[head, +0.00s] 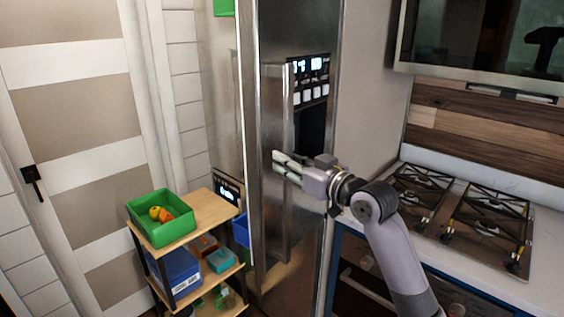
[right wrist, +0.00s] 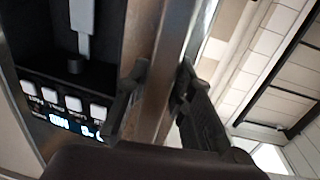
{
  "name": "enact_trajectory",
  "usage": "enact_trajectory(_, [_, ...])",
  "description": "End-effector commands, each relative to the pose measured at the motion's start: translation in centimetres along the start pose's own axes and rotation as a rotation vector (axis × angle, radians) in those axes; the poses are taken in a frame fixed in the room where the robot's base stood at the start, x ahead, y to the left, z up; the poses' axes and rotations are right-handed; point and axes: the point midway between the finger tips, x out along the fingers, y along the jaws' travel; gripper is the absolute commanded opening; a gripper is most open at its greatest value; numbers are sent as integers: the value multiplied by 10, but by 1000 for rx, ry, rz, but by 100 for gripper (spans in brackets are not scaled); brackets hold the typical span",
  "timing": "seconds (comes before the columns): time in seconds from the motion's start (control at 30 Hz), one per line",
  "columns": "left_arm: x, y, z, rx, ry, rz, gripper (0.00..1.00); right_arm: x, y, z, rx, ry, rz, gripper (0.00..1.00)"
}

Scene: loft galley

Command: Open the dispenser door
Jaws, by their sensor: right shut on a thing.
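The dispenser door (head: 268,230) is a tall stainless steel panel in the middle of the head view. Its dark dispenser recess (head: 311,128) has lit displays and a row of white buttons above it. A vertical bar handle (head: 289,105) runs along the door, left of the recess. My right gripper (head: 277,162) is at the handle at about mid-height, shut on it. In the right wrist view the metal handle (right wrist: 163,60) passes between the two dark fingers (right wrist: 157,95), with the dispenser (right wrist: 85,60) beside it. I cannot tell whether the door is ajar. My left gripper is not in view.
A wooden shelf cart (head: 190,236) with a green bin (head: 160,234) stands close left of the door. A gas stove (head: 470,215) and counter are at the right, under a wall-mounted oven (head: 480,40). A panelled room door (head: 75,110) is at far left.

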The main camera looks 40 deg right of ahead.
Motion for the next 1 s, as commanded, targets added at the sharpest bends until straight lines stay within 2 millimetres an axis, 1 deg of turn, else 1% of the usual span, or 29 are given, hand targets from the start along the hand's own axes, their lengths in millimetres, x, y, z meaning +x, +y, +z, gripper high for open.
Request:
enact_trajectory(0.3, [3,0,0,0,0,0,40,-7,7,1,-3,-3,4,0])
enact_trajectory(0.8, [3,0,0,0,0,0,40,-8,9,0,-4,-1,7,0])
enact_trajectory(0.83, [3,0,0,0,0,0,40,-8,9,0,-5,-1,7,23])
enact_trajectory(1.0, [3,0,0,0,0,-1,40,-8,8,0,-3,-1,5,35])
